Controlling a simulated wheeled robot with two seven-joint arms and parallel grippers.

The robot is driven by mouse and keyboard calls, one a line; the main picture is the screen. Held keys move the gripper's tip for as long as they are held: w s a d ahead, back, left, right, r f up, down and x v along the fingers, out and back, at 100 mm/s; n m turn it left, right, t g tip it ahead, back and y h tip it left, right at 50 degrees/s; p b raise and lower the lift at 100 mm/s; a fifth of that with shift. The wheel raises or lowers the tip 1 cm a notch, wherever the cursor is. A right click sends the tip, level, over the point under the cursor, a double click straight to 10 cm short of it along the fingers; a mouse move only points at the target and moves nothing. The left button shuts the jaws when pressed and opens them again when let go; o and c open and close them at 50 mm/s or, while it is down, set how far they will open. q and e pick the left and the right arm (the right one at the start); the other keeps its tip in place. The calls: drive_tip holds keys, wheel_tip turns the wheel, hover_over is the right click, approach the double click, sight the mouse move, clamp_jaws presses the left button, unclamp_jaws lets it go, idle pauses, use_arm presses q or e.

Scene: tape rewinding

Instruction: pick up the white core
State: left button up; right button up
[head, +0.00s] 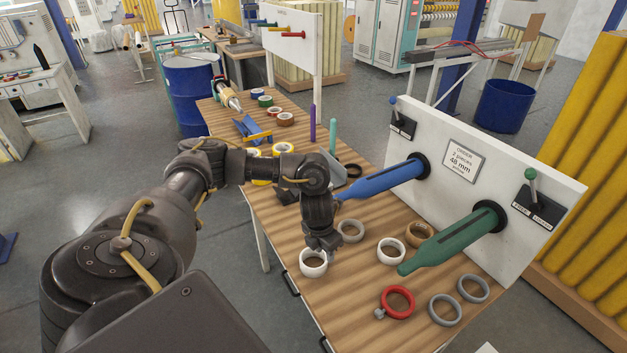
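A white ring-shaped core (313,264) lies flat on the wooden table (298,230) near its front left edge. My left gripper (323,247) points down at the core's back right rim, very close to it. Whether it touches the core, and how far its fingers are apart, cannot be made out. A second white ring (391,261) with a brown inside lies further right. My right gripper is not in view.
A blue spindle (385,180) and a green spindle (450,242) stick out of a white panel (470,205) over the table. Grey rings (350,239), a brown ring (418,243) and a red clamp ring (397,302) lie around.

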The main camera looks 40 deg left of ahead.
sight(322, 266)
use_arm(q)
drive_tip(key=f, duration=0.3)
drive_tip(key=a+f+p, duration=0.1)
drive_tip(key=f, duration=0.1)
drive_tip(key=shift+w, duration=0.3)
drive_tip(key=shift+s+f+p, duration=0.1)
drive_tip(key=shift+f+p, duration=0.25)
drive_tip(key=shift+f, duration=0.05)
drive_tip(key=f, duration=0.2)
drive_tip(key=f+p, duration=0.1)
drive_tip(key=shift+w+a+f, duration=0.1)
drive_tip(key=shift+w+f, duration=0.1)
drive_tip(key=shift+f, duration=0.6)
drive_tip(key=shift+c, duration=0.2)
clamp_jaws()
